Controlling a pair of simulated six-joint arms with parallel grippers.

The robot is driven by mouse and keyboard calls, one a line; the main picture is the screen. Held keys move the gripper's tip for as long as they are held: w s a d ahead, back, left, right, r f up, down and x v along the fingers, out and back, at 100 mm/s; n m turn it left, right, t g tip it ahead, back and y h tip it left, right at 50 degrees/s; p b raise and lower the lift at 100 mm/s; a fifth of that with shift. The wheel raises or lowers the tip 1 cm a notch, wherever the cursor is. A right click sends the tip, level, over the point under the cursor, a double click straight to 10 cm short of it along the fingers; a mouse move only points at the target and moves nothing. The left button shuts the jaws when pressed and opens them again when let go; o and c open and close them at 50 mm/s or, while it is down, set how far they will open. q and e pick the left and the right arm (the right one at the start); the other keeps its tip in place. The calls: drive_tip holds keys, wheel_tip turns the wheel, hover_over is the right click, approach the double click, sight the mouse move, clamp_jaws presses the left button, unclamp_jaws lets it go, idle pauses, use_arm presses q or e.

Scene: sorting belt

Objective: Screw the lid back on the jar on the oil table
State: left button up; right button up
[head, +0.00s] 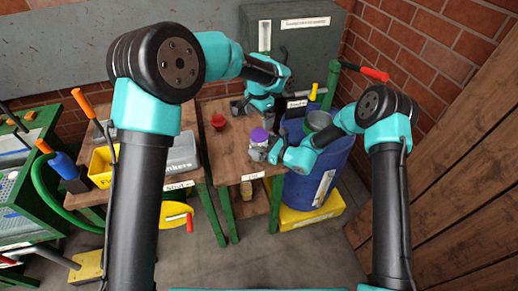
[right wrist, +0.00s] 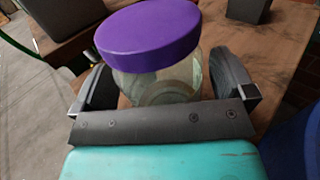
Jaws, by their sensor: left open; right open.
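A clear jar (head: 257,146) stands on the small wooden table, with a purple lid (head: 259,135) on its mouth. The jar (right wrist: 165,86) and lid (right wrist: 148,36) fill the middle of the right wrist view; whether the lid is screwed tight cannot be told. My right gripper (right wrist: 165,88) is open, with one finger on each side of the jar below the lid and a visible gap at least on the right. In the head view the right gripper (head: 266,151) is at the jar's front right. My left gripper (head: 260,110) is open above the table, behind the jar.
A red object (head: 218,121) lies on the wooden table (head: 228,155) left of the jar. A blue barrel (head: 322,172) with a funnel stands at the right in a yellow tray (head: 312,215). A grey toolbox (head: 181,153) and a yellow bin (head: 101,166) sit on the bench at left.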

drive_tip(key=shift+w+a, duration=0.2)
drive_tip(key=shift+a, duration=0.1)
drive_tip(key=shift+c, duration=0.2)
drive_tip(key=c, duration=1.4)
drive_tip(key=shift+c, duration=1.3)
use_arm(q)
drive_tip(key=shift+n, duration=0.5)
drive_tip(key=n, duration=0.5)
drive_tip(key=shift+n, duration=0.4)
drive_tip(key=n, duration=0.6)
drive_tip(key=shift+n, duration=0.3)
drive_tip(key=n, duration=1.3)
drive_tip(key=shift+n, duration=0.3)
